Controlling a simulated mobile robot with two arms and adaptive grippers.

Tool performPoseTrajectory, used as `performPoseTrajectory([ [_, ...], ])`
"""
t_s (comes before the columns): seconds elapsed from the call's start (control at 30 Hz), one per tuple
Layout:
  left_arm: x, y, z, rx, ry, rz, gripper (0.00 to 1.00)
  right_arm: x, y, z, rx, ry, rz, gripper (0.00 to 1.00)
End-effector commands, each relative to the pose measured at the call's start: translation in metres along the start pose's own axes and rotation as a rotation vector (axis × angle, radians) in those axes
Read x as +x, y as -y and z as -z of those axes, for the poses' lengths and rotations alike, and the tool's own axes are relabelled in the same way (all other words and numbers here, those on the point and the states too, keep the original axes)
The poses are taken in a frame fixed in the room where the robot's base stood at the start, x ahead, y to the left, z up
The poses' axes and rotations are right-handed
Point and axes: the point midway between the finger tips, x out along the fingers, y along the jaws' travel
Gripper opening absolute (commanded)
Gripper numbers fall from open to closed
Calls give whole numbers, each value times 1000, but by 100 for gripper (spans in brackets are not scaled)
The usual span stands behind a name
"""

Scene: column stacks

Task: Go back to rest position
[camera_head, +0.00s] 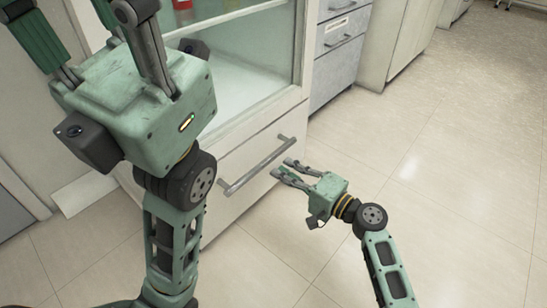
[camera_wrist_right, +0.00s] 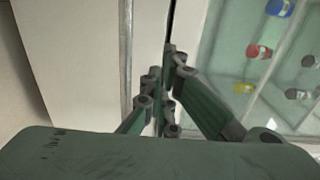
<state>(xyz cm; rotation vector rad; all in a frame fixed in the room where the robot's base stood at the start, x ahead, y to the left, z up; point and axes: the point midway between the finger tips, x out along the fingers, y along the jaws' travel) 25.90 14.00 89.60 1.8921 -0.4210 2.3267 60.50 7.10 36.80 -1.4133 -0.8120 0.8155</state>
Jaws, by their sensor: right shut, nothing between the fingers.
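My right gripper (camera_head: 281,169) is green with grey fingers and points at the white drawer front near the right end of its long grey handle. Its fingers are shut and empty. In the right wrist view the fingertips (camera_wrist_right: 169,50) come together in front of the drawer, beside the handle (camera_wrist_right: 127,60). I cannot tell whether they touch anything. My left gripper is large and close at the left of the head view, its fingers pointing up and its tips cut off by the top edge. I cannot tell whether it is open.
The drawer (camera_head: 240,175) is under a glass-fronted cabinet (camera_head: 245,75). In the right wrist view, a red bottle (camera_wrist_right: 258,51), a blue bottle (camera_wrist_right: 279,8) and others show behind the glass. Grey drawers (camera_head: 338,65) stand beyond. The tiled floor (camera_head: 450,140) at the right is clear.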

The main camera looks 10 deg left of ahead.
Motion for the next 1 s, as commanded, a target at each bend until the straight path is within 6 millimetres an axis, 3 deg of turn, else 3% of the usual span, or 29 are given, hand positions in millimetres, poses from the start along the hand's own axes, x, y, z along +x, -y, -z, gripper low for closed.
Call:
performPoseTrajectory([
  [0.1,-1,1,-4,-2,14,4,36,-11,1,0,1,0,0,0],
  [0.37,-3,2,-6,-3,25,8,36,-16,2,3,-27,-29,-9,0],
  [0.47,-5,4,-14,-7,56,19,36,-26,14,17,-126,-142,-38,0],
  [0.53,-8,7,-20,-11,88,31,36,-42,33,34,-252,-278,-59,0],
  [0.63,-16,10,-28,-19,144,53,36,-81,86,57,-491,-525,-64,0],
  [0.77,-29,12,-32,-26,200,75,36,-138,167,63,-772,-797,-18,0],
  [0.87,-37,13,-33,-31,237,90,36,-179,229,50,-957,-969,43,0],
  [1.0,-45,14,-31,-38,283,110,36,-233,314,12,-1191,-1179,156,0],
])
